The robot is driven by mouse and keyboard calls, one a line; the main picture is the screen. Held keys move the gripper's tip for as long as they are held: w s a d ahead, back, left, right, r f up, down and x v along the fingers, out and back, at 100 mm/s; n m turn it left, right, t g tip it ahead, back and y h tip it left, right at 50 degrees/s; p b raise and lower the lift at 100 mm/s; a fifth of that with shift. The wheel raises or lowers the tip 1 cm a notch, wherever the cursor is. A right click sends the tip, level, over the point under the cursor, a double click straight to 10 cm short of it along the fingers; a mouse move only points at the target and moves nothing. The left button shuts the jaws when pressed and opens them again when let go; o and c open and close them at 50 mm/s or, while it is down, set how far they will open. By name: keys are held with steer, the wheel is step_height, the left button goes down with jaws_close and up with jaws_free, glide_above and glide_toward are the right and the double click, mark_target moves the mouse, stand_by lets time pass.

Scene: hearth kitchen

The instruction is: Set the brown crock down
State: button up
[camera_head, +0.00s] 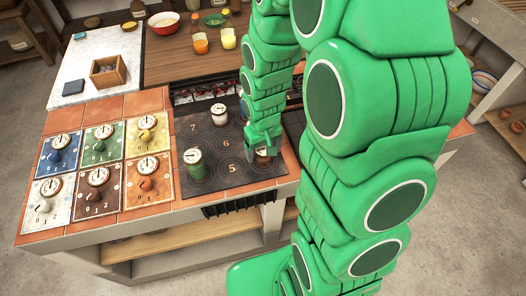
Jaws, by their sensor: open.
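The brown crock (262,158) has a pale top and stands on the dark hob plate (226,180), to the right of the number 5. My gripper (262,147) is open and points down right above and around the crock's upper part. The fingers hide part of the crock, and I cannot tell whether they touch it. A green crock (195,165) stands on the hob to the left, and a whitish crock (219,114) stands farther back.
Several coloured tiles with dials and knobs (104,144) lie left of the hob. Behind, the wooden counter (175,62) holds a red-rimmed bowl (163,22) and two glasses (200,42). A wooden box (108,72) sits on the pale slab. My arm hides the right side.

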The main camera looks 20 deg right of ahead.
mark_target(263, 150)
step_height(263, 150, up, 10)
steer(key=shift+r, duration=0.15)
steer(key=s+r, duration=0.4)
steer(key=s, duration=0.3)
steer(key=s+r+m+g, duration=0.1)
steer(key=s+r, duration=0.3)
steer(key=s, duration=0.4)
steer(key=s+d+r, duration=0.1)
steer(key=s+r, duration=0.3)
steer(key=s, duration=0.4)
steer(key=shift+r+m+g, duration=0.2)
steer(key=shift+m+g, duration=0.2)
